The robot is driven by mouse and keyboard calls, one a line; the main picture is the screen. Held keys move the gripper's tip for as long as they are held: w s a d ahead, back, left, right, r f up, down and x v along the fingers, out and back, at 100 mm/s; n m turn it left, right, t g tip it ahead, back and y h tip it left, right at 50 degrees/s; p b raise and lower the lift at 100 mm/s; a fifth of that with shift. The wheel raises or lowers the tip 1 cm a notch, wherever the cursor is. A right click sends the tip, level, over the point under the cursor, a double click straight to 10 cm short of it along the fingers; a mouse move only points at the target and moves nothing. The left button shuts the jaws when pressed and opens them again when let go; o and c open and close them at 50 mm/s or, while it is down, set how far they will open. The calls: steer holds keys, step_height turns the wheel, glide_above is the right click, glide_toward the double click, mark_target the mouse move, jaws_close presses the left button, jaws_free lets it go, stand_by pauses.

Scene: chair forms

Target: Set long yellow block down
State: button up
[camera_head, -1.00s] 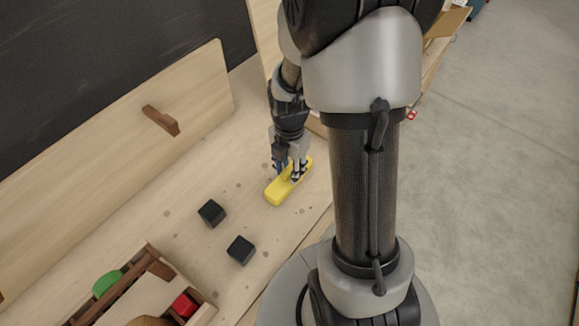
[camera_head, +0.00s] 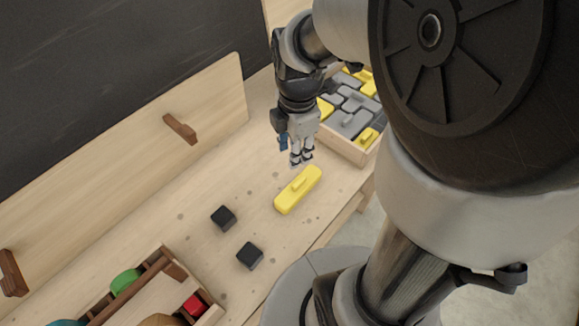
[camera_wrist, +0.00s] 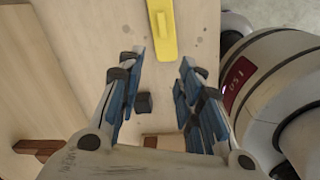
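The long yellow block (camera_head: 298,191), with a small raised grip on top, lies on the wooden bench top (camera_head: 190,262). In the wrist view the yellow block (camera_wrist: 161,32) shows at the top edge, beyond the fingertips and partly cut off. My gripper (camera_head: 301,157) is above and behind the block in the head view, apart from it. In the wrist view my gripper (camera_wrist: 160,78) has its blue-padded fingers spread wide with nothing between them.
Two black cubes (camera_head: 223,217) (camera_head: 249,255) sit left of the yellow block. A wooden box (camera_head: 207,316) with a green and a red piece stands at the lower left. A tray (camera_head: 345,150) of grey and yellow pieces is at the right. An upright board (camera_head: 110,160) backs the bench.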

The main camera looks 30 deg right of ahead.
steer(key=s+a+r+m+t, duration=0.1)
steer(key=s+a+r+m, duration=0.3)
steer(key=m, duration=0.4)
steer(key=s+a+r+m+t, duration=0.2)
steer(key=s+a+r+m, duration=0.2)
steer(key=s+r+m, duration=0.2)
steer(key=shift+s+m+t, duration=0.3)
steer(key=shift+s+m, duration=0.7)
steer(key=shift+m, duration=0.8)
